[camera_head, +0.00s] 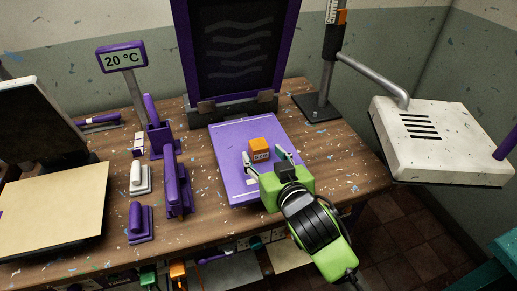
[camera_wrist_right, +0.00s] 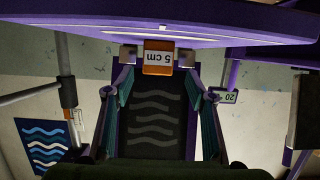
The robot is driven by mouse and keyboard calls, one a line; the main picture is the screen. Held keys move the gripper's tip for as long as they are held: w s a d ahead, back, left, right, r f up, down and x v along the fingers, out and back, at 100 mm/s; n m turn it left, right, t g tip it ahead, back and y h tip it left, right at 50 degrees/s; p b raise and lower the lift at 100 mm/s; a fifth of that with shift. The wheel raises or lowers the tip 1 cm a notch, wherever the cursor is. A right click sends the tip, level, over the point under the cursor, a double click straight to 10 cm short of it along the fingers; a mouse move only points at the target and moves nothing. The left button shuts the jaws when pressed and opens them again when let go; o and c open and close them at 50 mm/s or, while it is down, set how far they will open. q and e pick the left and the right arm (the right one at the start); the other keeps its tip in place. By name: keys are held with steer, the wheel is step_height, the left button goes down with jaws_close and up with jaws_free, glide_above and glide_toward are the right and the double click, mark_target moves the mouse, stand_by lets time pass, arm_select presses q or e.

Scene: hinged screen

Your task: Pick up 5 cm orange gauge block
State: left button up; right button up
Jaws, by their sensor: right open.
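The orange gauge block (camera_head: 259,145) stands on the purple plate (camera_head: 228,150) on the wooden workbench, its pale label facing me. In the right wrist view, which looks upside down, the block (camera_wrist_right: 158,57) shows a white label reading "5 cm". My right gripper (camera_head: 263,157) is open, low over the plate at its near side. Its two fingertips sit on the left and right of the block, with gaps visible in the wrist view (camera_wrist_right: 157,60). How deep the block sits between them is hard to tell. My left gripper is not in view.
Behind the plate stands a purple-framed dark screen (camera_head: 243,45). A post with a grey base (camera_head: 318,107) stands at right, near a hanging white panel (camera_head: 440,140). Bare wood lies right of the plate.

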mark_target(261, 147)
steer(key=shift+r+p+x, duration=0.2)
steer(key=shift+p+x, duration=0.35)
steer(key=shift+x, duration=2.35)
steer(key=shift+w+d, duration=0.1)
steer(key=shift+d, duration=0.1)
steer(key=c, duration=1.2)
steer(key=shift+r, duration=0.1)
